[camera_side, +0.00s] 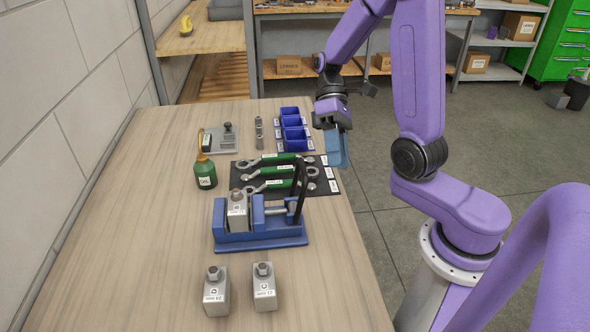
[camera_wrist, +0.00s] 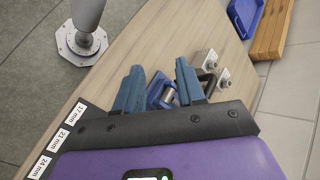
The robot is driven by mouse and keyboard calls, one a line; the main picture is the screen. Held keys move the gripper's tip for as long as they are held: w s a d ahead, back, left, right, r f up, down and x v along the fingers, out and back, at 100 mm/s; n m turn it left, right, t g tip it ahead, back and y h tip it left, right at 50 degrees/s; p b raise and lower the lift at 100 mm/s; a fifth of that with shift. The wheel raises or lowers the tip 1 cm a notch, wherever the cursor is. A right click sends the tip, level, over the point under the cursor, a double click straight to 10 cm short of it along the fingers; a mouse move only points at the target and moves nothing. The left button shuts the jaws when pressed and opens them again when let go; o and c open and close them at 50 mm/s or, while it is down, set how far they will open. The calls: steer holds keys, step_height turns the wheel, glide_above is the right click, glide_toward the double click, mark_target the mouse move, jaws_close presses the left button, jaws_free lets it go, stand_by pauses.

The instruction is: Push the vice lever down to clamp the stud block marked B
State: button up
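The blue vice (camera_side: 262,238) stands on the bench, with a grey stud block (camera_side: 237,212) seated between its jaws at the left. The block's marking is too small to read. The black vice lever (camera_side: 299,188) stands nearly upright at the vice's right side. My gripper (camera_side: 340,158) hangs empty beyond the vice and up to its right, near the bench's right edge, apart from the lever. In the wrist view, my gripper's (camera_wrist: 158,66) blue fingers are spread, and the vice (camera_wrist: 158,90) shows between them, partly hidden.
Two loose stud blocks, one left (camera_side: 216,291) and one right (camera_side: 264,287), stand in front of the vice. A dark mat (camera_side: 325,186) with green-handled wrenches lies behind it. A green oil can (camera_side: 205,174) and blue bins (camera_side: 293,132) stand farther back. The left bench is clear.

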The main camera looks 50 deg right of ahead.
steer(key=s+d+r+m+t+y, duration=0.2)
steer(key=d+m+t+y, duration=0.55)
steer(key=t, duration=0.45)
steer(key=shift+y, duration=0.35)
steer(key=x, duration=1.7)
steer(key=shift+w+a, duration=0.2)
steer(key=shift+a, duration=0.15)
jaws_close()
